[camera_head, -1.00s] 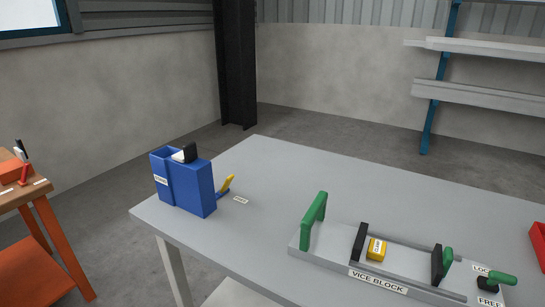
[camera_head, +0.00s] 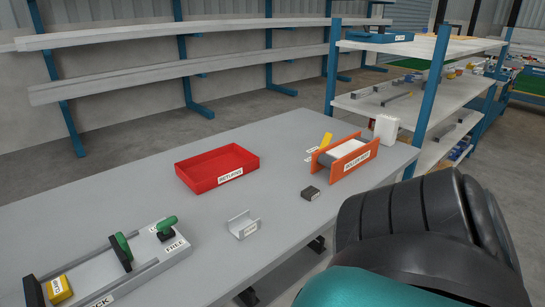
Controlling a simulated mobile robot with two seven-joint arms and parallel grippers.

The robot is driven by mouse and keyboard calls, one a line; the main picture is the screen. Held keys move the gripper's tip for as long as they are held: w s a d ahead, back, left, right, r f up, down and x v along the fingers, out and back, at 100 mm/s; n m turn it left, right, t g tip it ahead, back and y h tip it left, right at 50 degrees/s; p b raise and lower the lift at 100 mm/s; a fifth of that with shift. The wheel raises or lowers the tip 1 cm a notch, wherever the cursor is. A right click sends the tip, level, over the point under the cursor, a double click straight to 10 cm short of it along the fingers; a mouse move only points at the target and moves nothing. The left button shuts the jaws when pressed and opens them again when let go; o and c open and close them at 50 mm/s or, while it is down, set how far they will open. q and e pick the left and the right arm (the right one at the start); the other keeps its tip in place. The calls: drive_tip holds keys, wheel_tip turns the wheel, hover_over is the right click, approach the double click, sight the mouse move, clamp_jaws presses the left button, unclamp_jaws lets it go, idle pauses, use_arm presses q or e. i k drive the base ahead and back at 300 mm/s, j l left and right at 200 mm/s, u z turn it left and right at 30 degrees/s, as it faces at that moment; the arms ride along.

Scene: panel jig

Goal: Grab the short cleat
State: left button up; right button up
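I cannot tell from the labels which one is the short cleat. A yellow block (camera_head: 59,288) sits by the dark jaw of the vice block (camera_head: 178,248) at lower left. Neither of my grippers shows; only a black and teal part of my arm fills the lower right.
A red returns tray (camera_head: 217,168) stands mid-table, and an orange-sided roller unit (camera_head: 347,157) with a yellow lever stands at the right end. The table (camera_head: 215,215) is bare around the channel piece. A blue-post shelf (camera_head: 417,95) stands behind the right end.

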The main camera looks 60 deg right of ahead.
sight(241, 226)
drive_tip(key=l+z, duration=0.2)
drive_tip(key=z, duration=1.5)
drive_tip(key=i+l, duration=0.1)
drive_tip(key=l, duration=0.45)
drive_tip(key=i+l+u, duration=0.1)
drive_tip(key=l, duration=0.3)
drive_tip(key=i+l+u, duration=0.1)
drive_tip(key=l, duration=0.35)
drive_tip(key=u, duration=1.85)
drive_tip(key=l, duration=0.1)
